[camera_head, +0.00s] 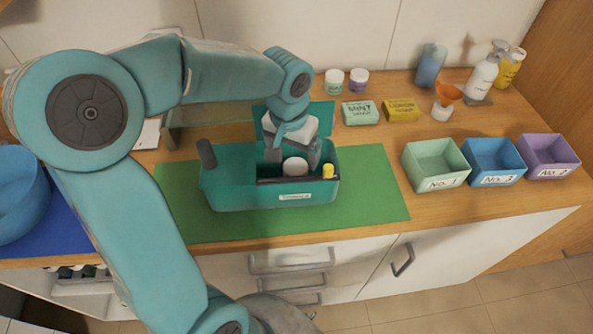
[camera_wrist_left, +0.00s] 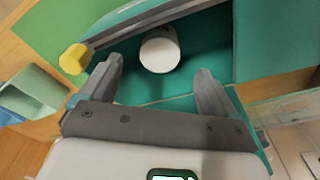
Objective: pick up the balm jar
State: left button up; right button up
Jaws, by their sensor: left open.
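A white round jar (camera_head: 295,166), which looks like the balm jar, sits inside the teal box (camera_head: 229,196) on the green mat. It also shows in the wrist view (camera_wrist_left: 160,50) as a white lid. My left gripper (camera_head: 292,154) is inside the box opening, open and pointing down. In the wrist view its two fingers (camera_wrist_left: 160,72) are spread wide, with the jar just beyond their tips and between their lines. The fingers do not appear closed on it. My right gripper is not in view.
A dark bar with a yellow end (camera_head: 328,171) lies along the box's front side, close to the jar. The box's raised lid (camera_head: 322,113) stands behind. Green, blue and purple bins (camera_head: 437,169) stand right. Soaps, two jars and bottles stand at the back. The mat's right part is clear.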

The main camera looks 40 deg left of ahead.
aim_at(296, 166)
pick_arm(q)
jog(key=f, duration=0.2)
jog(key=shift+a+f, duration=0.2)
jog(key=shift+f, duration=0.2)
jog(key=shift+w+d+f, duration=0.15)
jog(key=shift+w+f, duration=0.15)
jog(key=shift+f, duration=0.3)
jog(key=f, duration=0.3)
jog(key=shift+w+a+f+p, duration=0.15)
jog(key=shift+a+f+p, duration=0.1)
jog(key=shift+f+p, duration=0.15)
jog(key=shift+w+f, duration=0.3)
jog(key=shift+f, duration=0.15)
jog(key=shift+s+d+r, duration=0.1)
jog(key=shift+s, duration=0.05)
jog(key=shift+c, duration=0.3)
jog(key=c, duration=1)
jog(key=shift+c, duration=0.6)
